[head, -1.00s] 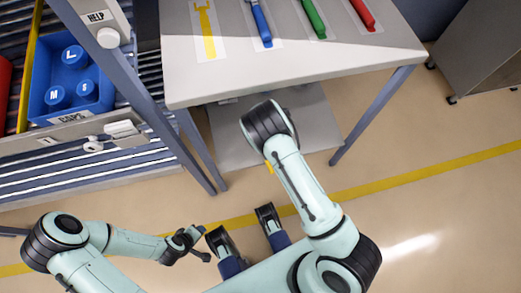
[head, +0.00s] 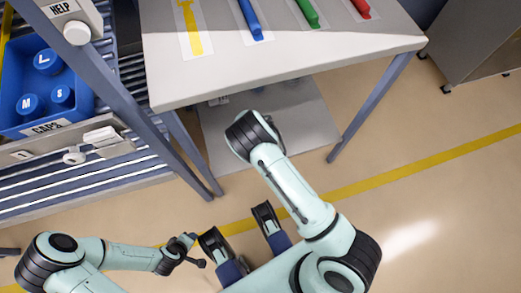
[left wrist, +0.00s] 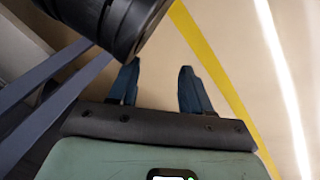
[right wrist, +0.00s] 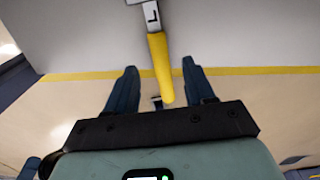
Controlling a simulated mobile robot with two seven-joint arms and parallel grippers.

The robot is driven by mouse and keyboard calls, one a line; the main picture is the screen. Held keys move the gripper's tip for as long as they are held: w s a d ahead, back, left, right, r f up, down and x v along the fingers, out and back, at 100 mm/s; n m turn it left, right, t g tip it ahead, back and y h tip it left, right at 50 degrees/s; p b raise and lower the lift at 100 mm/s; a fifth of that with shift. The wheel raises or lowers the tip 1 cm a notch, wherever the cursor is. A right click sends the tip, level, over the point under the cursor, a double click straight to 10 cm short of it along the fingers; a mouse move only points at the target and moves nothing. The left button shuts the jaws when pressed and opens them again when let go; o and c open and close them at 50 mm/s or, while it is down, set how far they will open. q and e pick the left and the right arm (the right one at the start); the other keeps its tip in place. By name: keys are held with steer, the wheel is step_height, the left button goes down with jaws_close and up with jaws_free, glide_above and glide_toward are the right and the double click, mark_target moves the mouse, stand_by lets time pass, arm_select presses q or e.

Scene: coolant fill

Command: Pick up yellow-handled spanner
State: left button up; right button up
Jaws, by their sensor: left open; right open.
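The yellow-handled spanner (right wrist: 161,62) shows in the right wrist view. Its yellow handle points toward my right gripper (right wrist: 160,78), and its grey metal part bears an "L" label. My right gripper is open, with its fingertips to either side of the handle and visible gaps. In the head view I cannot make out this spanner or the right gripper; my right arm covers that area. My left gripper (head: 236,222) is open and empty above the floor; it also shows in the left wrist view (left wrist: 158,75).
The table (head: 290,60) carries a yellow spanner-shaped mark (head: 192,30) and blue (head: 250,20), green (head: 306,13) and red (head: 360,8) handles. A grey shelf (head: 305,120) lies below. A blue caps bin (head: 20,122) is at left, a cabinet (head: 475,45) at right.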

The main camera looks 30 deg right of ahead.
step_height(320, 180, down, 4)
steer(key=shift+w+f+b, duration=0.1)
steer(key=shift+f+b, duration=0.15)
steer(key=shift+b, duration=0.45)
arm_select(q)
steer(key=shift+g, duration=0.6)
steer(key=s+f, duration=0.2)
steer(key=s, duration=0.1)
steer(key=shift+s+a+f, duration=0.1)
steer(key=shift+a+f, duration=0.1)
steer(key=shift+f, duration=0.2)
arm_select(e)
steer(key=shift+r, duration=0.1)
jaws_close()
